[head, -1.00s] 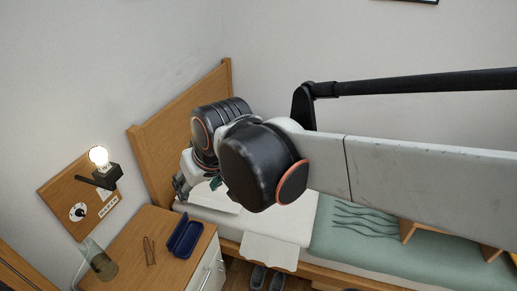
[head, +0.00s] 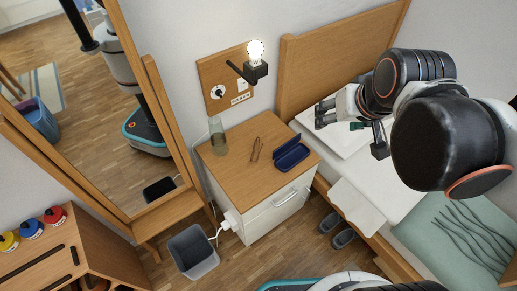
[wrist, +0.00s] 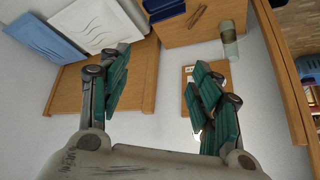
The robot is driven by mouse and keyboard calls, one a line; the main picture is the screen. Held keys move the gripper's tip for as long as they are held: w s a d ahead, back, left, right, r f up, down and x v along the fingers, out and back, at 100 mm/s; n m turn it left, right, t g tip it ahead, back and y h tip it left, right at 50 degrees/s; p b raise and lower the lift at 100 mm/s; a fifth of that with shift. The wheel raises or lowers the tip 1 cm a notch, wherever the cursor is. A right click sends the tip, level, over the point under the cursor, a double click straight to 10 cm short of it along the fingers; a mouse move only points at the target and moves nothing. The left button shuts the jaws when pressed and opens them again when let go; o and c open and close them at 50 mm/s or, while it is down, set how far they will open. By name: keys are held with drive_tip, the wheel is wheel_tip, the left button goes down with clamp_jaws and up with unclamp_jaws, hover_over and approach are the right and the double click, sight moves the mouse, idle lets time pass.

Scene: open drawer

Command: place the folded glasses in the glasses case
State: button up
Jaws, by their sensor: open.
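The folded glasses (head: 256,149), thin and brown, lie on the wooden top of the nightstand (head: 235,178). The dark blue glasses case (head: 291,157) lies open to their right, near the top's right edge. My gripper (head: 352,127) is open and empty, in the air over the bed, right of the case and well apart from it. In the wrist view its teal-padded fingers (wrist: 163,92) are spread wide. The glasses also show in the wrist view (wrist: 197,16) near the top edge. What may be the case there is cut off by the edge.
A drinking glass (head: 218,138) stands behind and left of the glasses. A lit lamp (head: 256,66) sticks out from the wall board above. A grey bin (head: 193,253) and mirror frame (head: 155,110) stand left of the nightstand. The bed (head: 375,165) is at right.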

drive_tip(key=w+a+f+g, duration=0.1)
drive_tip(key=w+a+f, duration=0.2)
drive_tip(key=w, duration=0.7)
drive_tip(key=m+g+y+b, duration=0.2)
drive_tip(key=g+y, duration=0.1)
hover_over(258, 149)
drive_tip(key=s+d, duration=0.1)
drive_tip(key=d, duration=0.2)
wheel_tip(258, 149, down, 38)
drive_tip(key=shift+a+f, duration=0.15)
drive_tip(key=shift+f, duration=0.05)
drive_tip(key=shift+s+a+b+x, duration=0.1)
drive_tip(key=shift+b+x, duration=0.55)
drive_tip(key=shift+x, duration=0.65)
drive_tip(key=shift+s+a+b+x, duration=0.15)
drive_tip(key=shift+b+x, duration=0.45)
drive_tip(key=shift+x, duration=0.75)
drive_tip(key=shift+r, duration=0.1)
drive_tip(key=c, duration=1.1)
drive_tip(key=shift+o, duration=0.2)
